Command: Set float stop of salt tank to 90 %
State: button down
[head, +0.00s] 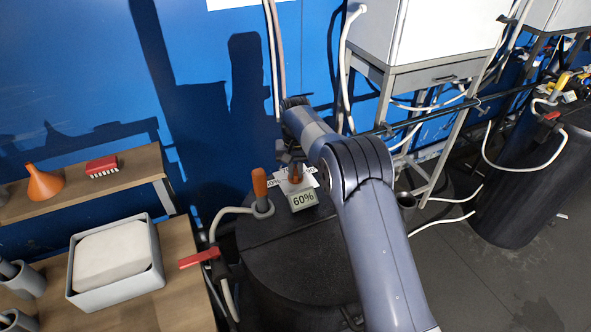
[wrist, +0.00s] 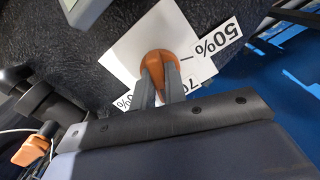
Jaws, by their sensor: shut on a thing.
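The black salt tank (head: 290,255) stands in the middle of the head view. On its lid is an orange knob (head: 296,179) over a white dial plate; a small sign (head: 303,200) there reads 60%. In the wrist view the orange knob (wrist: 158,57) sits between the fingers of my gripper (wrist: 160,84), which is shut on it from above. The dial plate (wrist: 125,48) carries a 50% label (wrist: 216,41) at its upper right. A label starting with 70 (wrist: 190,85) is partly hidden by a finger, and another shows only its end.
An orange-handled stopper (head: 260,183) stands in a hose ring left of the knob. A red lever (head: 198,259) is at the tank's left side. A bench with a grey bin (head: 118,291) is at left, a white cabinet (head: 430,40) behind, and another black tank (head: 525,190) at right.

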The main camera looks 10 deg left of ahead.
aim_at(296, 170)
jog(key=m, duration=0.4)
jog(key=shift+m, duration=0.3)
jog(key=m, duration=0.4)
jog(key=shift+m, duration=0.4)
jog(key=c, duration=1.4)
grip_release()
jog(key=shift+c, duration=0.2)
notch_tip(296, 170, up, 11)
jog(key=shift+b, duration=0.4)
jog(key=shift+f, duration=0.2)
